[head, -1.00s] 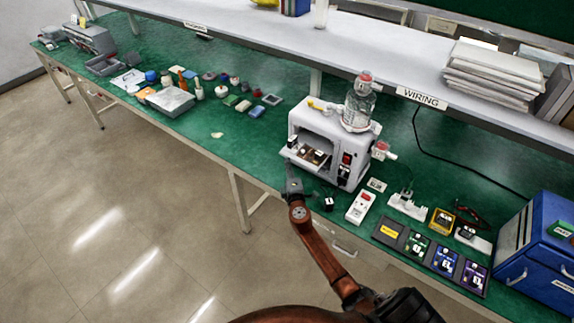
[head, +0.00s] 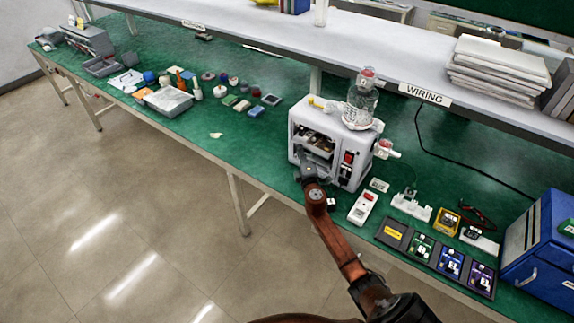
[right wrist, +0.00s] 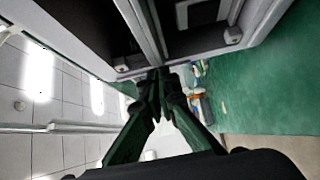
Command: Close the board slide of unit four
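The white pump unit (head: 333,139) stands on the green bench with a clear bottle (head: 361,100) on top. Its board slide (head: 317,146) shows in the front opening and sits mostly within the housing; my gripper partly hides its front edge. No unit number is readable. My right gripper (head: 304,171) is at the lower left front of the unit. In the right wrist view, its dark fingers (right wrist: 160,78) are together with nothing visible between them, close to or touching the unit's white front edge (right wrist: 150,68). My left gripper is not in view.
A red-and-white switch box (head: 363,207), a power strip (head: 411,207) and several labelled cards (head: 450,262) lie right of the unit. A blue cabinet (head: 541,245) stands at the far right. A grey tray (head: 168,101) and small parts lie left.

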